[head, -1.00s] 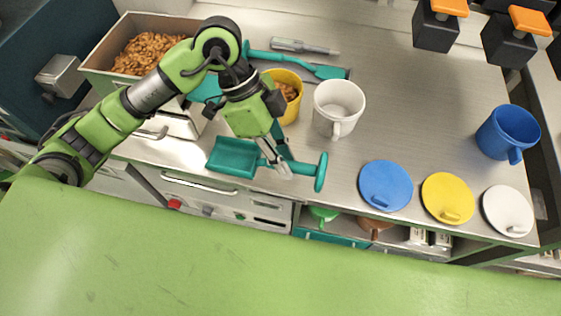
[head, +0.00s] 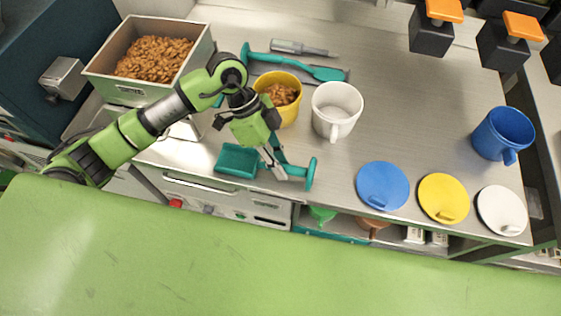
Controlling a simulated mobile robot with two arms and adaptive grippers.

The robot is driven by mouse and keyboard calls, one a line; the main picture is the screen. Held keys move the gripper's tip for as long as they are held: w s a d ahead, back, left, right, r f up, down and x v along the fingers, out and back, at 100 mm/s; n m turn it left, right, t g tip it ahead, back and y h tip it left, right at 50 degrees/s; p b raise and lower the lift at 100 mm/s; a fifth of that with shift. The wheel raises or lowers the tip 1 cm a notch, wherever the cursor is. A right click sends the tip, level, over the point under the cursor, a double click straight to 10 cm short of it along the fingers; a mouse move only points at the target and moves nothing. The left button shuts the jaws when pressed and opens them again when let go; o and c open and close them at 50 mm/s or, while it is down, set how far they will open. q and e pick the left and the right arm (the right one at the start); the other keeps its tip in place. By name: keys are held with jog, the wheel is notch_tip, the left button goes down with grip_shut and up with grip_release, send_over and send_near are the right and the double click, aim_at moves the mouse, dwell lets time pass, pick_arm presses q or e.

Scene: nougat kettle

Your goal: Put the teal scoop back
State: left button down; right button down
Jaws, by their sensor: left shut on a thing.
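The teal scoop (head: 237,161) is near the front edge of the metal counter, its square pan to the left and its T-shaped handle end to the right. My left gripper (head: 273,166) is shut on the scoop's handle, between pan and grip end. The pan looks empty. I cannot tell whether the scoop touches the counter. My right gripper is not in view.
A bin of nuts (head: 133,90) stands at the back left. A yellow mug (head: 288,110) with nuts and a white mug (head: 336,108) stand behind the gripper. A teal spatula (head: 300,66) lies behind them. Blue (head: 382,186), yellow (head: 443,197) and white (head: 502,209) lids lie at right, near a blue mug (head: 503,133).

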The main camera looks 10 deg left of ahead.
pick_arm(q)
jog(key=c, duration=1.9)
grip_release()
jog(key=shift+f, duration=0.1)
jog(key=shift+r, duration=0.2)
jog(key=shift+w+a+r, duration=0.1)
jog(key=shift+a+r, duration=0.1)
jog(key=shift+r, duration=0.05)
jog(key=b+v, duration=0.2)
jog(key=v, duration=0.9)
jog(key=shift+r, duration=0.15)
